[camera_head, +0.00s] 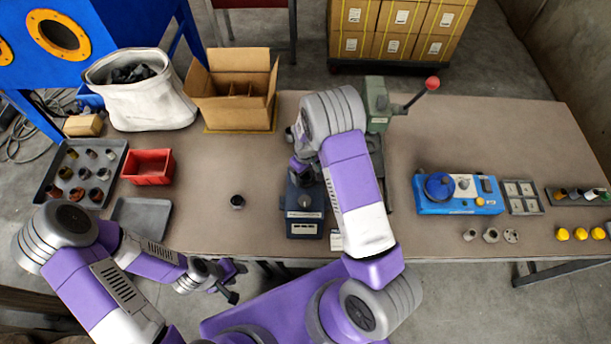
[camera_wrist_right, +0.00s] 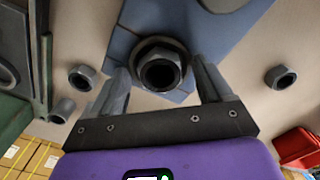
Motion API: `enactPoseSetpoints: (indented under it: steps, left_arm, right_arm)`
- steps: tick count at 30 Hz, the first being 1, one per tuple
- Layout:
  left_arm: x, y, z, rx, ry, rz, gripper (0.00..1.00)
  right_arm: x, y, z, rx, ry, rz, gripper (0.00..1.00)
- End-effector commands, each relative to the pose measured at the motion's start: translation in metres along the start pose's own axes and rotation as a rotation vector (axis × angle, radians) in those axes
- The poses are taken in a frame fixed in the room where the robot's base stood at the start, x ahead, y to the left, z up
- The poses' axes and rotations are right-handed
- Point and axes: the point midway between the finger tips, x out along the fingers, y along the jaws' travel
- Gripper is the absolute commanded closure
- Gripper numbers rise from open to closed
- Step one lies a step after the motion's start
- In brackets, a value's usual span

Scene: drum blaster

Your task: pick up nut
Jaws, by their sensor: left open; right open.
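In the right wrist view a dark grey hex nut (camera_wrist_right: 160,72) sits on the blue fixture (camera_wrist_right: 122,42), between the spread fingers of my right gripper (camera_wrist_right: 158,84). I cannot tell whether the fingers touch it. In the head view this gripper (camera_head: 304,166) is over the back of the blue fixture (camera_head: 304,213), partly hidden by my arm. Another nut (camera_wrist_right: 281,77) lies apart on the table; a dark nut (camera_head: 237,201) shows left of the fixture in the head view. My left gripper (camera_head: 228,282) is open and empty off the table's front edge.
A green press (camera_head: 377,105) with a red-knobbed lever stands behind my right arm. A red bin (camera_head: 149,167), parts tray (camera_head: 84,172) and open carton (camera_head: 232,90) are at left. A blue device (camera_head: 458,194) and loose metal parts (camera_head: 491,235) are at right.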

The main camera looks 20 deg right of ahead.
Motion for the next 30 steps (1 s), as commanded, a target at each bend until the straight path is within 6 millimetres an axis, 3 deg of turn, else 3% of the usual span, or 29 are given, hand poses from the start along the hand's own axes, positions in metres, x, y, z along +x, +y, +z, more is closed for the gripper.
enactPoseSetpoints:
  steps: [5,18,26,30]
  left_arm:
    - [0.000,0.000,0.000,0.000,0.000,0.000,0.57]
    - [0.000,0.000,0.000,0.000,0.000,0.000,0.57]
    - [0.000,0.000,0.000,0.000,0.000,0.000,0.57]
    - [-0.001,0.001,0.000,0.000,0.000,0.000,0.57]
  right_arm:
    - [0.000,0.000,0.000,0.000,0.001,0.000,0.23]
    - [-0.001,0.000,0.000,0.000,0.001,0.000,0.90]
    - [-0.004,0.000,-0.001,0.000,0.003,0.000,0.90]
    - [-0.023,0.000,-0.002,0.000,0.006,0.000,0.90]
